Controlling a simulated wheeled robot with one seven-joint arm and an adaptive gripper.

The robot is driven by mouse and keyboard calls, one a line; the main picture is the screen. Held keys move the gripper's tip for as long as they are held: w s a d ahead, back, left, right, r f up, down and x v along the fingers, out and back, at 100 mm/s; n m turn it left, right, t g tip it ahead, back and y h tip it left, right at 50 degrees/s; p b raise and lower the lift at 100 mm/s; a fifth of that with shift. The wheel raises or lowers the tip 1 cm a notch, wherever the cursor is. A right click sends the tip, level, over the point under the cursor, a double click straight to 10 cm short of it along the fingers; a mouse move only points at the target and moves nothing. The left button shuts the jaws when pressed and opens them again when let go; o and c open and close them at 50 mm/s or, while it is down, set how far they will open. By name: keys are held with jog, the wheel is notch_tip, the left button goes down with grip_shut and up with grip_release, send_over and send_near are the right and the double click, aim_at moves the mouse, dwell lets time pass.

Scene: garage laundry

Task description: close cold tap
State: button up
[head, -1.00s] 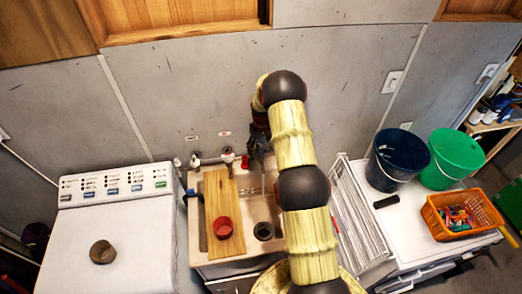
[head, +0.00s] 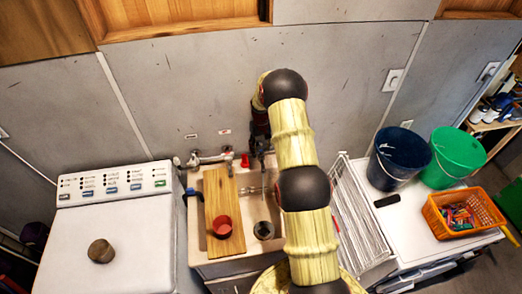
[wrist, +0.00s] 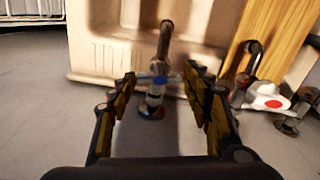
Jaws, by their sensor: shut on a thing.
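The cold tap (wrist: 154,92) is a metal tap with a blue-marked centre and a cross handle, in the middle of the wrist view. My gripper (wrist: 160,77) has its two fingers on either side of that handle and is shut on it. In the head view my gripper (head: 260,143) is at the wall end of the sink, and my arm hides much of this area. The handle's exact angle is hard to tell.
A white fitting with a red dot (wrist: 268,97) is beside the cold tap. A washer (head: 130,240) stands left; a drying rack (head: 360,215) and buckets stand right.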

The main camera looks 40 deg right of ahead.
aim_at(261, 150)
jog(key=shift+f+m+b, duration=0.15)
jog(key=shift+m+b, duration=0.65)
jog(key=shift+b, duration=0.05)
jog(key=shift+r+m+b, duration=0.2)
jog(key=shift+m+b, duration=0.2)
jog(key=shift+m, duration=0.2)
jog(key=o, duration=1.2)
jog(key=shift+c, duration=0.2)
notch_tip(261, 150, up, 12)
